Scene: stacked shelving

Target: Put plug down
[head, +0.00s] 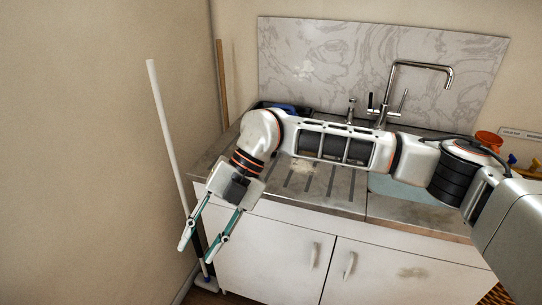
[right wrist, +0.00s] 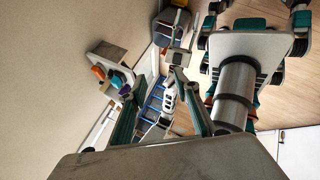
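My right arm reaches in from the right across the sink counter in the head view. Its gripper (head: 196,254) hangs beyond the counter's left front corner, pointing down. The two fingers are apart, with nothing seen between them. In the right wrist view the fingers (right wrist: 158,110) are also spread, with a visible gap. I cannot pick out a plug for sure in either view.
The steel sink counter (head: 318,205) stands over white cabinets (head: 272,245). A tall tap (head: 420,66) rises behind my arm. A white pole (head: 166,130) leans at the left wall, close to the gripper. In the wrist view, a blue ladder-like object (right wrist: 152,101) is beyond the fingers.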

